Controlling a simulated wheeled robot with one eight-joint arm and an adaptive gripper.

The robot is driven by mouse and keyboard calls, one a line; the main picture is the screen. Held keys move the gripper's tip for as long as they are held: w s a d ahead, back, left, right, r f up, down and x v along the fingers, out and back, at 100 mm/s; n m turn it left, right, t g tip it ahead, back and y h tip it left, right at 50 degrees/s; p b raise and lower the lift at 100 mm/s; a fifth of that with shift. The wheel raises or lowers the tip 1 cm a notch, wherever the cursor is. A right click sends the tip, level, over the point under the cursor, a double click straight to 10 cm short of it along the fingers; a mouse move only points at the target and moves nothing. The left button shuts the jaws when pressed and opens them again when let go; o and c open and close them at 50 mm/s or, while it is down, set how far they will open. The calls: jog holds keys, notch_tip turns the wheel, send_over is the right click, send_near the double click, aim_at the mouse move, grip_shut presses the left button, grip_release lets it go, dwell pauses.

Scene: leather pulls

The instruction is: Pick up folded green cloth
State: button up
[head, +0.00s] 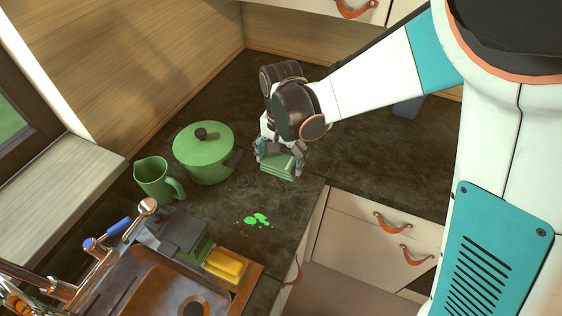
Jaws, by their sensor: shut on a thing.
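The folded green cloth (279,168) shows in the head view as a small layered pale-green stack near the inner corner of the dark counter. My gripper (279,160) points down and is shut on the cloth, with a teal finger on either side of it. The upper part of the cloth is partly hidden by the gripper. I cannot tell whether the cloth touches the counter or hangs just above it.
A green lidded pot (205,155) and a green jug (158,181) stand left of my gripper. A bright green spill (258,220) lies in front. A yellow sponge (225,265) sits by the sink (165,290). Drawers (385,235) with leather pulls are at right.

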aim_at(281, 160)
notch_tip(281, 160, up, 13)
jog(key=p, duration=0.7)
jog(key=shift+r, duration=0.1)
